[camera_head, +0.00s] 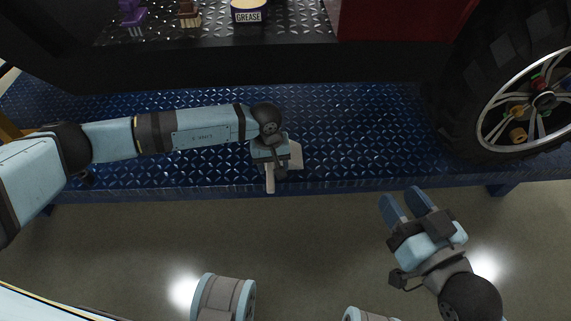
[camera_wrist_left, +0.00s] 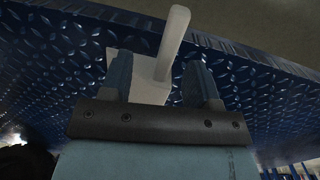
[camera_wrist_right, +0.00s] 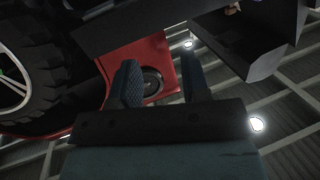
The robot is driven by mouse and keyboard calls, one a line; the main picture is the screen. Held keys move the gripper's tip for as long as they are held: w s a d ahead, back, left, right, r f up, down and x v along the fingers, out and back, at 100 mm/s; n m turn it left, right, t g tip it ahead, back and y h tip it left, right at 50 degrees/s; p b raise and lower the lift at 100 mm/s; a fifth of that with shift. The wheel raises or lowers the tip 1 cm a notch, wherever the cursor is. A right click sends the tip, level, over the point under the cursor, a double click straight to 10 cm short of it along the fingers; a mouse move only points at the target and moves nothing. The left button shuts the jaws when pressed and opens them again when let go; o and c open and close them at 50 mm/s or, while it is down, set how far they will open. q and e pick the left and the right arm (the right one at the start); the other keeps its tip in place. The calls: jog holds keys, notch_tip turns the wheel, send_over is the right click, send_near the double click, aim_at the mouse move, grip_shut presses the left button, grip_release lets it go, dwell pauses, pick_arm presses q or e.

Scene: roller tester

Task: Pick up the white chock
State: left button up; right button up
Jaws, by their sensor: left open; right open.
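The white chock (camera_head: 296,156) rests on the blue diamond-plate platform (camera_head: 350,130) near its front edge, with its handle pointing toward the edge. In the left wrist view the chock (camera_wrist_left: 172,45) shows a flat base and an upright handle between the fingers. My left gripper (camera_head: 272,170) is over the chock and partly hides it. In the left wrist view my left gripper (camera_wrist_left: 162,80) is open, one finger on each side of the handle. My right gripper (camera_head: 408,203) is open and empty, in front of the platform; its fingers also show in the right wrist view (camera_wrist_right: 162,85).
A large wheel (camera_head: 530,105) stands on the platform at the right. A grease tub (camera_head: 248,12) and purple and brown items sit on a shelf at the back, beside a red box (camera_head: 400,18). Most of the platform's middle is clear.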

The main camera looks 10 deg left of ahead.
aim_at(270, 173)
pick_arm(q)
jog(key=shift+w+a+f+y, duration=0.35)
jog(key=shift+w+a+y, duration=0.15)
jog(key=shift+w+a, duration=0.2)
jog(key=shift+w+a+f+m+b, duration=0.1)
jog(key=shift+a+f+m+b, duration=0.15)
jog(key=shift+m+b, duration=0.1)
jog(key=f+b, duration=0.2)
jog(key=f, duration=0.1)
jog(key=f+b, duration=0.1)
jog(key=f, duration=0.2)
jog(key=shift+s+d+f+b, duration=0.2)
jog(key=shift+f+b, duration=0.2)
jog(key=shift+r, duration=0.1)
jog(key=shift+c, duration=0.4)
pick_arm(e)
jog(key=w+n, duration=0.1)
jog(key=d+n+t, duration=0.1)
jog(key=shift+w+d+r+n+t+y, duration=0.2)
jog(key=shift+w+n+t+y, duration=0.1)
jog(key=shift+w+n, duration=0.1)
pick_arm(q)
grip_shut()
pick_arm(e)
jog(key=shift+f, duration=0.1)
